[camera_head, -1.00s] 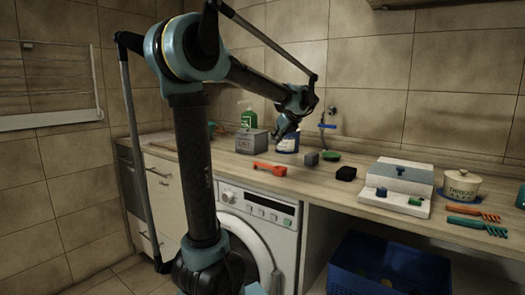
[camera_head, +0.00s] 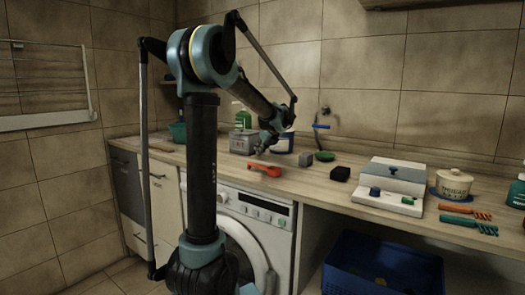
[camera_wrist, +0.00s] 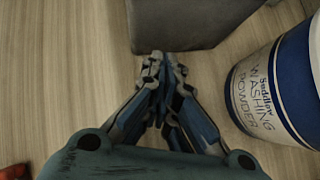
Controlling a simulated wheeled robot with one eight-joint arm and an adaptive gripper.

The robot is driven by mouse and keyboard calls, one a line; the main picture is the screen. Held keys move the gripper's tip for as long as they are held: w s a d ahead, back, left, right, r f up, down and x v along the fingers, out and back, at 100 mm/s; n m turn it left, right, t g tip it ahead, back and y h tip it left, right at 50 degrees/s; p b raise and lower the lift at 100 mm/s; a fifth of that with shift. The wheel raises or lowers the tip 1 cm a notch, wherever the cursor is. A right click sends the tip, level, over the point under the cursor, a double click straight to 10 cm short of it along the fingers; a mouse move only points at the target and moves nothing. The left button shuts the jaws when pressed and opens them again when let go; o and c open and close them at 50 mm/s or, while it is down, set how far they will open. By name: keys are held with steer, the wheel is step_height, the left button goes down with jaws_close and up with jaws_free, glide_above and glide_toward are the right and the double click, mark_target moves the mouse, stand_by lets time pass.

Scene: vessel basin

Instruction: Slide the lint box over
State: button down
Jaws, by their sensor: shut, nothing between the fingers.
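The lint box is a grey box with dark lettering (camera_head: 240,145), standing on the counter toward the back left in the head view. In the wrist view it is a dark grey block (camera_wrist: 185,22) at the top, cut off by the frame edge. My gripper (camera_head: 261,149) is low over the counter at the right side of the box. In the wrist view its fingertips (camera_wrist: 163,58) are together, empty, and right at the box's near edge. I cannot tell whether they touch it.
A blue-and-white washing powder tub (camera_wrist: 260,95) stands close right of my gripper. An orange-red tool (camera_head: 264,170) lies in front of the box. A grey block (camera_head: 324,156), green dish (camera_head: 325,152) and black block (camera_head: 340,174) are to the right.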

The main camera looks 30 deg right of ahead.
mark_target(253, 150)
steer(key=shift+w, duration=0.6)
steer(key=shift+w, duration=0.1)
steer(key=shift+w+a, duration=0.1)
steer(key=shift+w, duration=0.9)
steer(key=shift+s, duration=0.1)
